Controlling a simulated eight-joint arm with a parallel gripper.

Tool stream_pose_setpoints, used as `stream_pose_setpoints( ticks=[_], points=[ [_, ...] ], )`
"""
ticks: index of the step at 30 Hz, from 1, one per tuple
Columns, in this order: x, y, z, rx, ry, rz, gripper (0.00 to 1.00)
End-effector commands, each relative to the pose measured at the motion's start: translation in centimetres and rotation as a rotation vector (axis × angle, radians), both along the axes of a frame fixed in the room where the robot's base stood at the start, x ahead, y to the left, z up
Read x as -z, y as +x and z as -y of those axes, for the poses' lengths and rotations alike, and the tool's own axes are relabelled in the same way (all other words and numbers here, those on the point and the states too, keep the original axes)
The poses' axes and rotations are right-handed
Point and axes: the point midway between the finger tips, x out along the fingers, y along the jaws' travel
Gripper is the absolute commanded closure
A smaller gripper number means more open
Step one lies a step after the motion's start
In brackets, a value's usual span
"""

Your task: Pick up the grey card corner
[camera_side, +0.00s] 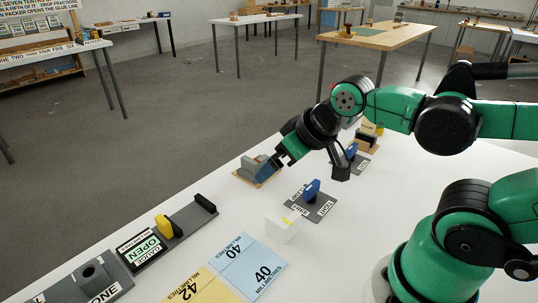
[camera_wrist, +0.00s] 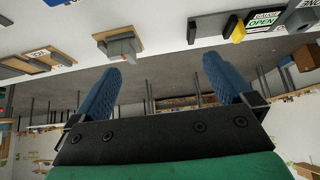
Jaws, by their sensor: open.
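A grey angular piece (camera_side: 249,162), which looks like the grey card corner, stands on a small tan board (camera_side: 240,176) near the table's far edge. It also shows in the wrist view (camera_wrist: 121,47), beyond the fingers and towards the left one. My gripper (camera_side: 265,168) has blue fingers and overlaps the piece's right side in the side view. In the wrist view my gripper (camera_wrist: 160,62) is open, with nothing between its fingers. The piece lies apart from the fingers there. Part of it is hidden behind my fingers in the side view.
A blue-handled switch on a grey plate (camera_side: 323,209) and a white block (camera_side: 281,226) stand nearer. A grey gauge with a yellow slider (camera_side: 167,228) lies left. Blue (camera_side: 248,268) and yellow (camera_side: 207,289) measuring cards lie in front. Bare white table lies between them.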

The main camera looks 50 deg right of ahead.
Motion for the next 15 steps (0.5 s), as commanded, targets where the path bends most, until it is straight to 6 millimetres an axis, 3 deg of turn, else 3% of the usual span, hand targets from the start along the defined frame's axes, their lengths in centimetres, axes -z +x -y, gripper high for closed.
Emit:
stream_pose_setpoints(
  ticks=[8, 15],
  points=[
    [-0.2, 0.3, 0.1, -0.025, -0.032, -0.014, 0.0],
    [-0.9, 3.6, 1.6, -0.268, -0.36, -0.177, 0.0]
  ],
)
